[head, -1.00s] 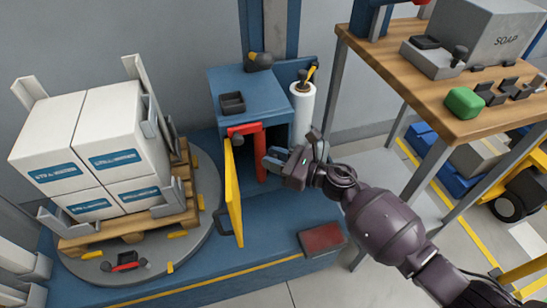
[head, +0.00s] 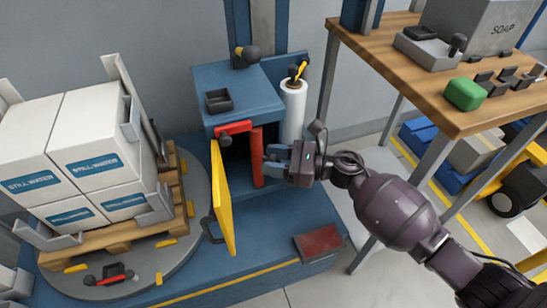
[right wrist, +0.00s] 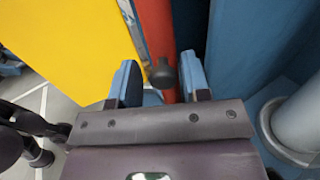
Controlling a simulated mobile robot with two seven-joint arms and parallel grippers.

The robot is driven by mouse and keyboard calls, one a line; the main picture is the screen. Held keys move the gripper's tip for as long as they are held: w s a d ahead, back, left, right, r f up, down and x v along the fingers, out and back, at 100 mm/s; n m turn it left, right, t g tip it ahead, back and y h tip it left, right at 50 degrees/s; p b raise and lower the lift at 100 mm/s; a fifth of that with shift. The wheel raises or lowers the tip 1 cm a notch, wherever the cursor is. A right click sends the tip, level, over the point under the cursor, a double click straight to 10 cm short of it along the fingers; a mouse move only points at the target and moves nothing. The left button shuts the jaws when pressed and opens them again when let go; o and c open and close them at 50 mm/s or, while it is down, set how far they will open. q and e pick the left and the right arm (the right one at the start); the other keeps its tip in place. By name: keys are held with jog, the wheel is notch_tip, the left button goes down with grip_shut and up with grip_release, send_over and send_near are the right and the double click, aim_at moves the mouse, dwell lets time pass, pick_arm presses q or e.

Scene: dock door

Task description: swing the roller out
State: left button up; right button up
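A red upright bar, which looks like the roller or its arm (head: 257,157), stands at the open front of the blue cabinet (head: 237,88). It also shows in the right wrist view (right wrist: 156,30). A dark round knob (right wrist: 162,73) sticks out from it. My right gripper (head: 272,160) is just right of the bar. In the right wrist view its two blue fingers (right wrist: 158,80) are apart, with the knob between them and gaps on both sides. A yellow door (head: 222,195) stands open left of the bar. My left gripper is not in view.
A wrapped white roll (head: 293,112) stands upright right of the cabinet. A turntable (head: 195,235) with a pallet of white boxes (head: 95,150) is at left. A wooden workbench (head: 400,75) is at right. A dark red plate (head: 318,246) lies on the blue base.

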jog(key=shift+w+r, duration=0.2)
jog(key=shift+w, duration=0.1)
